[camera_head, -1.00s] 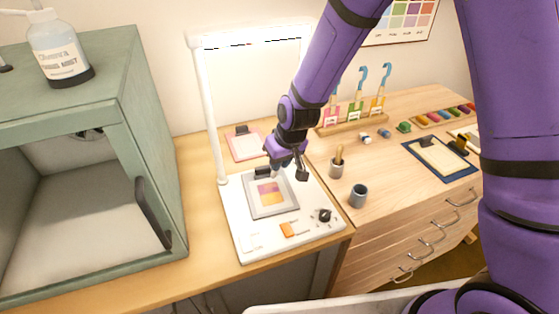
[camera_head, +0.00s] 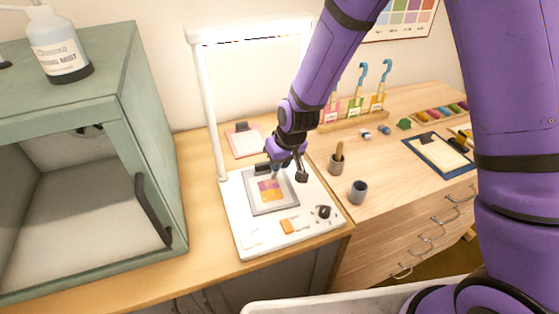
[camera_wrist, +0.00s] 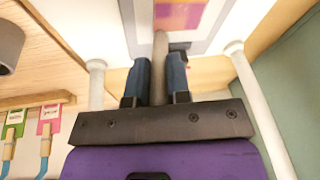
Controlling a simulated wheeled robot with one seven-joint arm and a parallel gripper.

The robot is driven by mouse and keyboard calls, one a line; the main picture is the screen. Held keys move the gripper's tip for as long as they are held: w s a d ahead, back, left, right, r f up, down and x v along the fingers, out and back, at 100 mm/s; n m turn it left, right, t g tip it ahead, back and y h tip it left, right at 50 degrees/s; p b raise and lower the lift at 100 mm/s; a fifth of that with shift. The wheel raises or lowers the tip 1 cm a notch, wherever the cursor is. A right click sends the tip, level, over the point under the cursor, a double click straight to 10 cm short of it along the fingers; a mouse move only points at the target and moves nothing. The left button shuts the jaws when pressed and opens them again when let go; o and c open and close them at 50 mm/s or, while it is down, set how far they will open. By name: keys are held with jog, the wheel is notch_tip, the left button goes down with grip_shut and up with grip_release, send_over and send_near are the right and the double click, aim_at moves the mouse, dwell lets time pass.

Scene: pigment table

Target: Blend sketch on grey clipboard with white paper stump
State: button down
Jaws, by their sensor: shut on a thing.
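The grey clipboard (camera_head: 254,206) lies on the white board under the lamp, with an orange, yellow and purple sketch (camera_head: 271,190) on it. In the wrist view the clipboard (camera_wrist: 204,36) and part of the sketch (camera_wrist: 180,14) show at the top. My gripper (camera_head: 279,170) is over the clipboard's far edge. In the wrist view my gripper (camera_wrist: 159,62) is shut on the pale grey paper stump (camera_wrist: 159,70), held between the two fingers. The stump points toward the sketch's edge. I cannot tell whether its tip touches the paper.
The white lamp post (camera_head: 211,120) stands left of the clipboard. A pink clipboard (camera_head: 245,142) lies behind. A green cabinet (camera_head: 160,130) borders the left.

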jog(key=shift+s, duration=0.1)
jog(key=shift+s+d, duration=0.2)
jog(key=shift+s, duration=0.85)
jog(key=shift+s+d, duration=0.2)
jog(key=shift+s, duration=0.8)
jog(key=shift+s, duration=0.1)
jog(key=shift+s+d, duration=0.2)
jog(key=shift+s, duration=0.7)
jog(key=shift+w, duration=0.15)
jog(key=shift+w+a, duration=0.2)
jog(key=shift+w, duration=0.8)
jog(key=shift+w+a, duration=0.2)
jog(key=shift+w, duration=0.8)
jog(key=shift+w, duration=0.1)
